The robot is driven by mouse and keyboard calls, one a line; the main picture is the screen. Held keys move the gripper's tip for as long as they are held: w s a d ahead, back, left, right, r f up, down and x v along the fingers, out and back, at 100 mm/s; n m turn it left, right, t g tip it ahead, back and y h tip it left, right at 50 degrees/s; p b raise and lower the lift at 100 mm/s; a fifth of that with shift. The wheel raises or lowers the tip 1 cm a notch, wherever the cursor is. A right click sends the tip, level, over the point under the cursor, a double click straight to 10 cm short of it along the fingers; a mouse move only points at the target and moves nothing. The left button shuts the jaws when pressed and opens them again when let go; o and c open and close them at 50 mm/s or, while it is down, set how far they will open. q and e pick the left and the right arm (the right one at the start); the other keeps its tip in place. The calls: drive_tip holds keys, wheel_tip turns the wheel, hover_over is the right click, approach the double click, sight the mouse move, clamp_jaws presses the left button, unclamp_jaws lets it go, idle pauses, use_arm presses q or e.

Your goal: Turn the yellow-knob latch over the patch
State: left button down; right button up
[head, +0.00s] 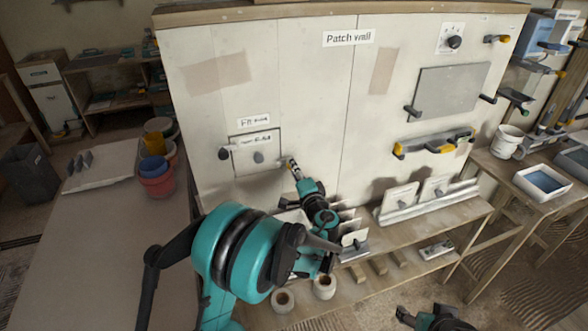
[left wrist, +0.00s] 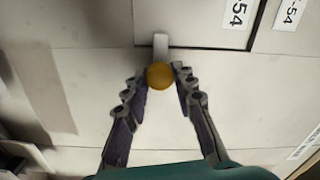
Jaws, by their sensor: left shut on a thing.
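The patch (head: 270,146) is a pale square panel in the wall, with a dark outline and a grey knob at its middle. Its dark edge also shows in the left wrist view (left wrist: 190,20). The yellow knob (left wrist: 160,76) sits just off that edge, with a short pale latch bar (left wrist: 161,43) reaching from it to the edge. My left gripper (head: 292,163) is at the patch's lower right in the head view, its fingers shut on either side of the yellow knob. My right gripper (head: 428,319) is low at the bottom right, away from the wall, partly cut off.
Another latch (head: 226,152) with a grey knob is at the patch's left edge. A shelf with upright plates (head: 400,197) and round pots (head: 283,300) stands below the wall. A yellow-ended level (head: 433,143) hangs on the right.

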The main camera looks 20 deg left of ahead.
idle(0.4)
use_arm(q)
drive_tip(key=c, duration=1.2)
unclamp_jaws()
drive_tip(key=shift+s, duration=0.1)
drive_tip(key=v, duration=1.2)
